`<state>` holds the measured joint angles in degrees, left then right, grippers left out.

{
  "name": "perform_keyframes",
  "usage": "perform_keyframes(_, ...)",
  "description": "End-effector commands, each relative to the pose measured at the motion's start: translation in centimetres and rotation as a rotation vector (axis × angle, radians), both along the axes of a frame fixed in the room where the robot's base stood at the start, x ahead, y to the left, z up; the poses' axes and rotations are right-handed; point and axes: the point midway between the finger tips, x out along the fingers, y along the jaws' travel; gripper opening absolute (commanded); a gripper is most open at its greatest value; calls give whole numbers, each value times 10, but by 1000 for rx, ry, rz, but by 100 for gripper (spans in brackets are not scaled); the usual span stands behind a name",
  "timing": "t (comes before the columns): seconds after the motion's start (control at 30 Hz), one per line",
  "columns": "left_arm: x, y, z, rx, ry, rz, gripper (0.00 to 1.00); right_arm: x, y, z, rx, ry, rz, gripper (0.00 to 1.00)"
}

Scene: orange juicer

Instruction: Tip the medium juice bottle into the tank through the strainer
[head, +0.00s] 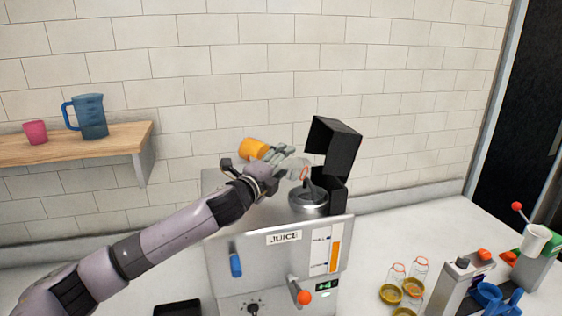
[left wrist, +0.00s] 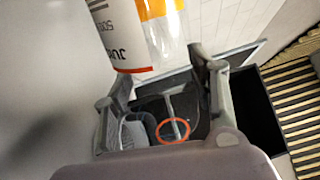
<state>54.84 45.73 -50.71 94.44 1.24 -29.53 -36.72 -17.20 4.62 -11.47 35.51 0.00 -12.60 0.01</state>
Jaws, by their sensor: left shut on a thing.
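My left gripper (head: 283,158) is shut on the juice bottle (head: 253,149). The bottle lies tilted, its orange-filled base end up at the left and its orange-ringed mouth down at the right, just above the round metal strainer (head: 308,208) on the juicer. In the left wrist view the bottle's white label (left wrist: 118,35) and orange juice show beyond the fingers, and an orange ring (left wrist: 173,130) shows between them. The tank (head: 280,245) is the steel box marked JUICE, with an orange level bar on its front. The inside of the strainer is mostly hidden. My right gripper is not in view.
A black lid (head: 333,146) stands open behind the strainer. Several clear bottles (head: 419,268) stand on the counter at the right, near a grey machine (head: 455,290). A shelf (head: 85,143) at the left bears a blue pitcher (head: 92,118) and a pink cup (head: 36,132).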

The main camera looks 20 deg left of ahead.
Motion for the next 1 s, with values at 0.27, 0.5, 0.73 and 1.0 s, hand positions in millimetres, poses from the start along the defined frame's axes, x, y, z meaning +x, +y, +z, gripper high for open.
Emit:
perform_keyframes(0.27, 0, 0, 9, 97, -20, 1, 0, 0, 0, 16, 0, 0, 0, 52)
perform_keyframes(0.5, -1, -3, 14, 173, -34, 0, 0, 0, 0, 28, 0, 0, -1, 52)
perform_keyframes(0.73, -1, -5, 20, 243, -48, 0, 0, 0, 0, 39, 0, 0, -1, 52)
perform_keyframes(1.0, -2, -9, 26, 334, -65, 0, 0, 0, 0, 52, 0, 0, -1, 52)
